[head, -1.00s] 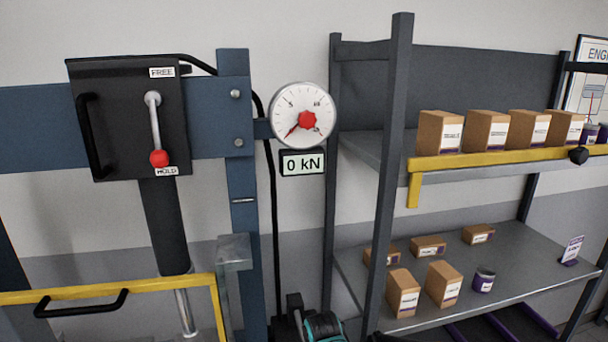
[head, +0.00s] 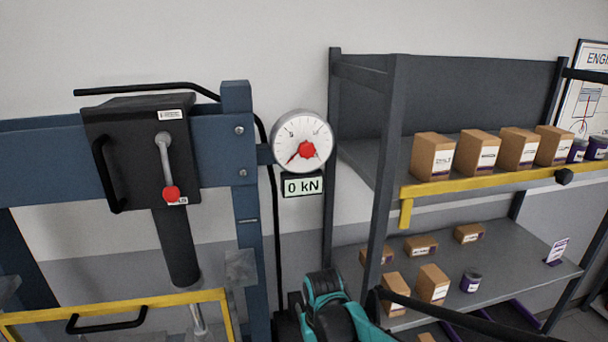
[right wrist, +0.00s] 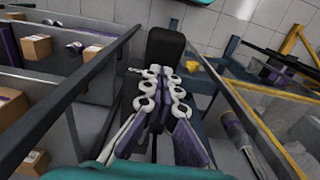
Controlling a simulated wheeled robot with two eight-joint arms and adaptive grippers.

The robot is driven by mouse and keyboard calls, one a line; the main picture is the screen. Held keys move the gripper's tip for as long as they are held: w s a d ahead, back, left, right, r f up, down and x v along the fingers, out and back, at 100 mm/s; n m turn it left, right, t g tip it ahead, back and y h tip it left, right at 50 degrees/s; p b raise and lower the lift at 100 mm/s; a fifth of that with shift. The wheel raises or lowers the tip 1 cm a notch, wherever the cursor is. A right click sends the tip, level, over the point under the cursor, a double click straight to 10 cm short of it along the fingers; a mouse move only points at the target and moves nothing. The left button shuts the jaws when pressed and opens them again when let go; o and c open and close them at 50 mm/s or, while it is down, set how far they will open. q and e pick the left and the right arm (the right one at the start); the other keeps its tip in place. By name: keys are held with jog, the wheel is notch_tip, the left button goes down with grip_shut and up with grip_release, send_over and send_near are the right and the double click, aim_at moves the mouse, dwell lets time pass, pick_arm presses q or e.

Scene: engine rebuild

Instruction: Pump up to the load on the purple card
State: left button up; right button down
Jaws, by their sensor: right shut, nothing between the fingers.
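The gauge (head: 302,141) has a red hub and needle, and its display (head: 302,186) reads 0 kN. The valve lever (head: 165,158) on the black box (head: 119,152) hangs down, its red knob (head: 172,194) over the lower label, which read HOLD earlier. A small white and purple card (head: 557,251) stands on the lower shelf; its text is too small to read. My right gripper (right wrist: 164,75) is shut and empty in the right wrist view, with a black block (right wrist: 165,46) just beyond its tips; I cannot tell whether they touch. My left gripper is not in view.
A yellow-framed guard (head: 120,304) with a black handle is at lower left. The blue press post (head: 246,215) stands beside the gauge. A dark rack (head: 391,150) at right holds several brown boxes and purple tins. A black bar (head: 455,314) crosses its lower front.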

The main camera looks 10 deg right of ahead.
jog(key=shift+r, duration=0.4)
jog(key=shift+f, duration=0.15)
jog(key=shift+f+b, duration=0.95)
jog(key=shift+f, duration=0.15)
notch_tip(320, 180, down, 14)
jog(key=b, duration=1.2)
notch_tip(320, 180, up, 16)
jog(key=p, duration=1.2)
jog(key=shift+r+p, duration=0.25)
jog(key=shift+p, duration=0.1)
jog(key=shift+f, duration=0.25)
